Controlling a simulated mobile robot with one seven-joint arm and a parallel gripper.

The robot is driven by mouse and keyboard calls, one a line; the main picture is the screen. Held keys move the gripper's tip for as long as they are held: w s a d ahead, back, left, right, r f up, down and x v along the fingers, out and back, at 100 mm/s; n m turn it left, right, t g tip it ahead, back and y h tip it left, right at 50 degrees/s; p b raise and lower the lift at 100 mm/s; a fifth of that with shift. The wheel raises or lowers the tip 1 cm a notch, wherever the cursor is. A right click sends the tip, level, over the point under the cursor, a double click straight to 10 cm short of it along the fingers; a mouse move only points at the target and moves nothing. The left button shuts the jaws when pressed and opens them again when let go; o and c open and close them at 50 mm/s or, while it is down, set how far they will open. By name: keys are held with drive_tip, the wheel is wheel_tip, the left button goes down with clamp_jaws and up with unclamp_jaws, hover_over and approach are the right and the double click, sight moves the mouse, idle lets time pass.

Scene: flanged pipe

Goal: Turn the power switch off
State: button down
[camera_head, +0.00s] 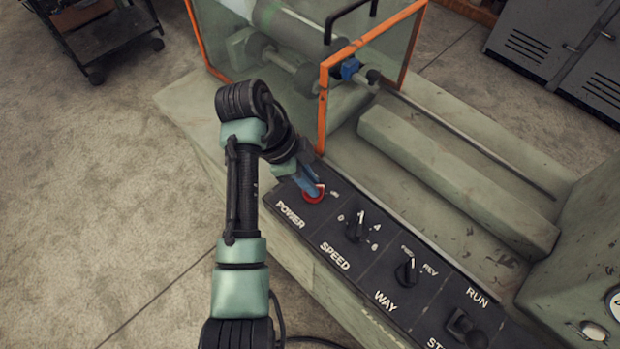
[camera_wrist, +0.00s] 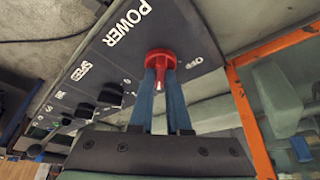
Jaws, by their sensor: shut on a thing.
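The red power switch (camera_head: 314,196) is a round knob on the black control panel, beside the white word POWER. It also shows in the wrist view (camera_wrist: 161,57), between the tips of the blue fingers, with a small white label beside it that I cannot read for sure. My gripper (camera_head: 311,186) reaches down to the panel from the upper left and is shut on the red switch. In the wrist view my gripper's fingers (camera_wrist: 161,77) stand on either side of the knob's grip. The fingers partly hide the knob, and I cannot tell its setting.
The speed knob (camera_head: 354,230), the way knob (camera_head: 406,270) and the run/stop control (camera_head: 466,327) lie along the panel toward the lower right. An orange-framed clear guard (camera_head: 323,110) stands close behind my gripper. Open floor lies at the left.

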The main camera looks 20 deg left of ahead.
drive_tip(key=shift+r+n+p, duration=0.1)
drive_tip(key=shift+n+p, duration=0.2)
drive_tip(key=shift+p, duration=0.1)
drive_tip(key=n+t+p, duration=0.1)
drive_tip(key=n+p, duration=0.1)
drive_tip(key=p, duration=0.1)
drive_tip(key=shift+s+d+r, duration=0.15)
drive_tip(key=n+y+p, duration=0.1)
drive_tip(key=n+p, duration=0.1)
drive_tip(key=n, duration=0.1)
drive_tip(key=n+t+y+p, duration=0.1)
drive_tip(key=n+p, duration=0.1)
drive_tip(key=p, duration=0.1)
drive_tip(key=shift+d+n, duration=0.1)
drive_tip(key=shift+n, duration=0.3)
drive_tip(key=n+y+p, duration=0.1)
drive_tip(key=n+p, duration=0.1)
drive_tip(key=n+y+p, duration=0.1)
drive_tip(key=n+p, duration=0.1)
drive_tip(key=n, duration=0.1)
drive_tip(key=shift+d+t, duration=0.15)
drive_tip(key=shift+t, duration=0.15)
drive_tip(key=shift+f+n+y+p, duration=0.1)
drive_tip(key=shift+n+y+p, duration=0.4)
drive_tip(key=shift+n, duration=0.6)
drive_tip(key=shift+f+n+y+p, duration=0.1)
drive_tip(key=shift+n+y+p, duration=0.4)
drive_tip(key=shift+n, duration=0.6)
drive_tip(key=c, duration=0.9)
unclamp_jaws()
